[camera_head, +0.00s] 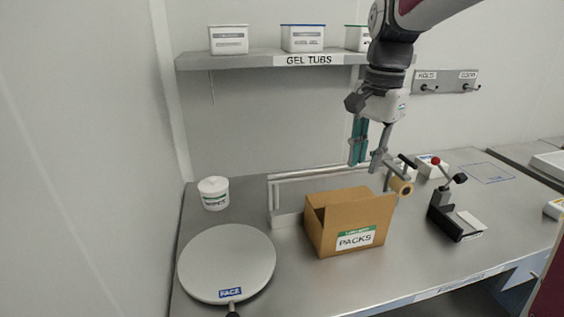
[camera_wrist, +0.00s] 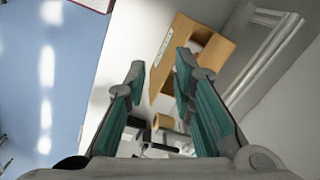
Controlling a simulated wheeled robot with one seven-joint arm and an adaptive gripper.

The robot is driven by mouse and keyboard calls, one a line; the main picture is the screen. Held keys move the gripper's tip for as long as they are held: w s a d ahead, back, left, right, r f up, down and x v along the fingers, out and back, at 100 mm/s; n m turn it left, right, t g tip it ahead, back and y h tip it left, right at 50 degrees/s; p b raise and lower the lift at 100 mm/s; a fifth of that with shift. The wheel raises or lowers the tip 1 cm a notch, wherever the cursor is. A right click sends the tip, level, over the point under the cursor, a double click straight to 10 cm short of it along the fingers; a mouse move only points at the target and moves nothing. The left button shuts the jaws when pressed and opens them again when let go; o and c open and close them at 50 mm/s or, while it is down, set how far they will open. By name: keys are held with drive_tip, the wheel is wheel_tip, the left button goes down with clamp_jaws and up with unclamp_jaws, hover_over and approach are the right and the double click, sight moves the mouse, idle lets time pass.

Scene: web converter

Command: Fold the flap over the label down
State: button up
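A brown cardboard box (camera_head: 340,212) stands on the steel table, with a white and green PACKS label (camera_head: 355,238) on its front face. Its top looks at least partly open; I cannot clearly tell the flap over the label from the front wall. My gripper (camera_head: 367,165) is above and behind the box, pointing down, with its two teal-padded fingers apart and nothing between them. In the wrist view the box (camera_wrist: 218,55) shows beyond the open fingertips (camera_wrist: 160,66), apart from them. Its inside is only partly visible there.
A low clear-panelled frame (camera_head: 290,192) stands behind the box. A tape roll (camera_head: 401,186) on a dispenser is close at its right, with a black clamp-like device (camera_head: 446,218) farther right. A round grey plate (camera_head: 226,262) and a white tub (camera_head: 213,193) are at left. A shelf (camera_head: 270,60) hangs above.

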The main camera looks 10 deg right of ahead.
sight(363, 202)
drive_tip(key=w+d+f+m+g+p, duration=0.1)
drive_tip(key=w+d+f+m+g, duration=0.1)
drive_tip(key=w+d+m, duration=0.35)
drive_tip(key=shift+n, duration=0.25)
drive_tip(key=f, duration=0.4)
drive_tip(key=f+p, duration=0.1)
drive_tip(key=f, duration=0.4)
drive_tip(key=a+f+p, duration=0.1)
drive_tip(key=f, duration=0.4)
drive_tip(key=shift+s, duration=0.2)
drive_tip(key=shift+c, duration=0.5)
clamp_jaws()
